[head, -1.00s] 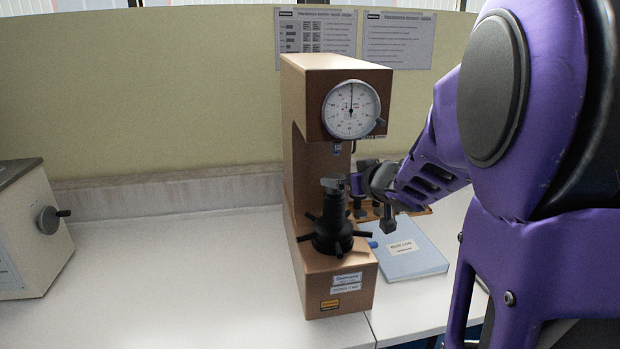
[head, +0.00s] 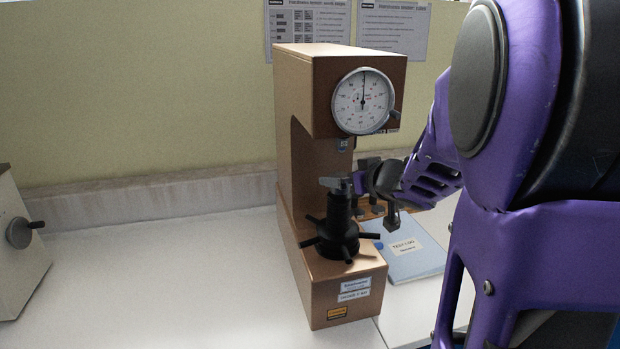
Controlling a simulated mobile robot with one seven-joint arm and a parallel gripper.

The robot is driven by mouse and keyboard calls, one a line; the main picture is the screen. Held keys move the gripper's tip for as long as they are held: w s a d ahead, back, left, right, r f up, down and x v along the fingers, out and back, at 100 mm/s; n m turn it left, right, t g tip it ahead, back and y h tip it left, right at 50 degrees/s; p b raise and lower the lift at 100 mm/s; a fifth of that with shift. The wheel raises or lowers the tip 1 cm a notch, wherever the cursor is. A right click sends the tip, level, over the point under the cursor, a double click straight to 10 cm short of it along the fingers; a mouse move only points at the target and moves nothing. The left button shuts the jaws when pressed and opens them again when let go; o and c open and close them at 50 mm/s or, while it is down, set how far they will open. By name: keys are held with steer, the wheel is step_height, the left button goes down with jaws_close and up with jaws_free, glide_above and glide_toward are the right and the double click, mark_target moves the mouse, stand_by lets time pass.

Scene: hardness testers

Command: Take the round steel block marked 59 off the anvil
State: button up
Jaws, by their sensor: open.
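A brown hardness tester (head: 292,150) with a round dial (head: 363,101) stands on the white bench. A small grey steel block (head: 331,183) sits on top of its black anvil column (head: 339,214), below the indenter (head: 344,144). The number on the block cannot be read from here. My gripper (head: 366,186) is open, just right of the block at about its height. It looks empty. The gripper's parts overlap in this view, so I cannot tell whether a finger touches the block.
Black handwheel spokes (head: 312,242) stick out below the anvil. Another machine (head: 18,262) stands at far left. The bench between the machines is clear.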

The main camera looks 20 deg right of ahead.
steer(key=shift+c, duration=0.3)
jaws_close()
stand_by(0.4)
